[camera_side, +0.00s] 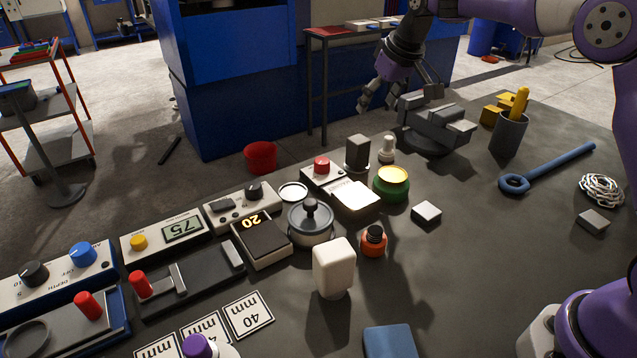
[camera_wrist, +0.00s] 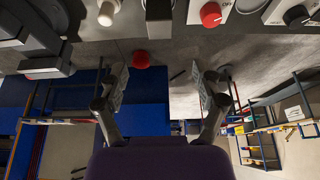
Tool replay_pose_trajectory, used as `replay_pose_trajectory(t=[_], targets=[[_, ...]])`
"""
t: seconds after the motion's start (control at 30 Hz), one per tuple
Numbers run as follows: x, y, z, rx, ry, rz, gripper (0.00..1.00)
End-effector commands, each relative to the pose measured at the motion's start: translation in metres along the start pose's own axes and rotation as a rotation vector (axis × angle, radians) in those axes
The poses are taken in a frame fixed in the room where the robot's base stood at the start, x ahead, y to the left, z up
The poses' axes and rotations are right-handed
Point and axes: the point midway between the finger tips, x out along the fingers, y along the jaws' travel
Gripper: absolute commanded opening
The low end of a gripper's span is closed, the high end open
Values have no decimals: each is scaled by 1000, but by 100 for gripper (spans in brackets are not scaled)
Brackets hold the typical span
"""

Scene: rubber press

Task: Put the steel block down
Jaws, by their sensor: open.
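A small light-grey metal block (camera_side: 426,213) lies flat on the dark table right of the green and yellow button in the side view. A second grey block (camera_side: 592,221) lies at the right, near the chain. A taller dark-grey block (camera_side: 357,153) stands upright behind the scale; a grey upright piece also shows at the top of the wrist view (camera_wrist: 158,18). I cannot tell for certain which is the steel block. My gripper (camera_side: 378,103) is open and empty, raised at the far edge beside the vise. Its spread fingers (camera_wrist: 164,82) hold nothing in the wrist view.
The grey vise (camera_side: 436,127) stands close to my gripper. A cup with a yellow-handled tool (camera_side: 509,133), a blue wrench (camera_side: 548,167) and the chain (camera_side: 601,190) are at the right. Instruments and a pot (camera_side: 311,222) crowd the left. The right-middle tabletop is mostly clear.

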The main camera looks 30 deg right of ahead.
Motion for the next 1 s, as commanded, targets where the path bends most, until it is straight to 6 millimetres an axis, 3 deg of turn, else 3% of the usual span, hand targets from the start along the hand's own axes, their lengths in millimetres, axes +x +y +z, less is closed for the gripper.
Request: replay_pose_trajectory(t=[0.17, 0.3, 0.43, 0.6, 0.7, 0.8, 1.0], targets=[[-45, -14, 22, -3, 19, 0, 78], [-93, -32, 70, -2, 44, 1, 78], [-121, -44, 129, -2, 66, 1, 78], [-128, -52, 199, -2, 87, 1, 78], [-124, -54, 224, -1, 95, 1, 78], [-121, -55, 238, 0, 96, 1, 78], [-119, -55, 243, 0, 95, 1, 78]])
